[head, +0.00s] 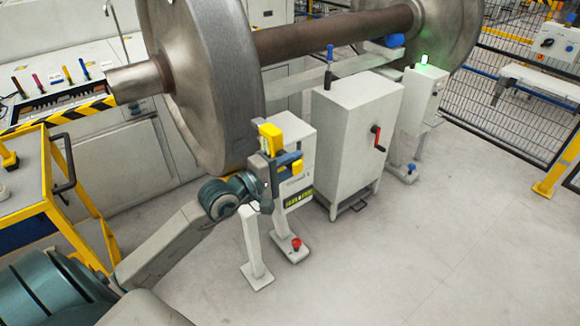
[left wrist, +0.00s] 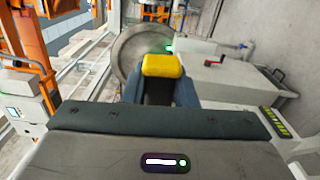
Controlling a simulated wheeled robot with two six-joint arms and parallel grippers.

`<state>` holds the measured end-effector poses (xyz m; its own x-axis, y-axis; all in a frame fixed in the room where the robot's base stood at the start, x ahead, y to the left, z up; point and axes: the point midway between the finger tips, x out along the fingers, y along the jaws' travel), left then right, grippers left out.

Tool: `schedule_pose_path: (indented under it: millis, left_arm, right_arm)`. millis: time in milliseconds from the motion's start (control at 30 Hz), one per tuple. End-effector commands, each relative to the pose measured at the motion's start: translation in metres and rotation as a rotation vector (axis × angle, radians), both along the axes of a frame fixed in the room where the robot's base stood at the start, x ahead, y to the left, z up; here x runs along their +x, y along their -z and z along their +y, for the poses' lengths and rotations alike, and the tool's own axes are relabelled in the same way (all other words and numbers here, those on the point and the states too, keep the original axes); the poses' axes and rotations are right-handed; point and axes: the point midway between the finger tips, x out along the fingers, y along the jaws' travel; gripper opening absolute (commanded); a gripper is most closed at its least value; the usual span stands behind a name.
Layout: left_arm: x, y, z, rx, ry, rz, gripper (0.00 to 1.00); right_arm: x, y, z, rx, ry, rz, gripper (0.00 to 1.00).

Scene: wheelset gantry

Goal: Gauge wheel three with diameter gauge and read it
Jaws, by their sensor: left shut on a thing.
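A large steel wheel (head: 205,85) sits on an axle (head: 335,35) at the upper left of the head view, and a second wheel (head: 447,30) is at the far end. No wheel number is readable. My left gripper (head: 275,148) is close by the near wheel's lower right edge and is shut on a yellow tool (head: 270,131), which looks like the diameter gauge. In the left wrist view the yellow tool (left wrist: 162,66) stands between the fingers, with a wheel disc (left wrist: 150,40) behind it. I cannot tell whether the tool touches the wheel. No gauge reading is visible. My right gripper is not in view.
A yellow cart (head: 25,195) is at left. The right floor is clear.

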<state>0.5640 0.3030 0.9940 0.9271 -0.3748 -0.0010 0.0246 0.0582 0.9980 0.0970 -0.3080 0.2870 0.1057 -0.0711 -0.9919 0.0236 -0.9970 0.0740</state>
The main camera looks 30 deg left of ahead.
Motion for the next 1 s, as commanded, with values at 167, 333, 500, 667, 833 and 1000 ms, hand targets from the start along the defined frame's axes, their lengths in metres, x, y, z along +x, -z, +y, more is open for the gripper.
schedule_pose_path:
  millis: [167,333,500,667,833,1000]
  left_arm:
    - [0.006,-0.005,0.009,0.057,0.011,-0.026,0.0]
    - [0.006,-0.006,0.009,0.061,0.012,-0.028,0.0]
    - [0.006,-0.006,0.009,0.06,0.011,-0.027,0.0]
    - [0.008,-0.004,0.013,0.063,0.011,-0.028,0.0]
    - [0.014,-0.003,0.029,0.065,0.011,-0.028,0.0]
    - [0.019,-0.003,0.04,0.062,0.011,-0.027,0.0]
  right_arm:
    - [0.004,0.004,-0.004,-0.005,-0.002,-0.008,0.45]
    - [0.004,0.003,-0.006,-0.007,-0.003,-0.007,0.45]
    - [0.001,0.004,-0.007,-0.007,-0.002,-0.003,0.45]
    - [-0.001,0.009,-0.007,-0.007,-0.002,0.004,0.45]
    - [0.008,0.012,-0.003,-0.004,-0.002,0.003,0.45]
    - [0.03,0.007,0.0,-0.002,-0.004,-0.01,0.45]
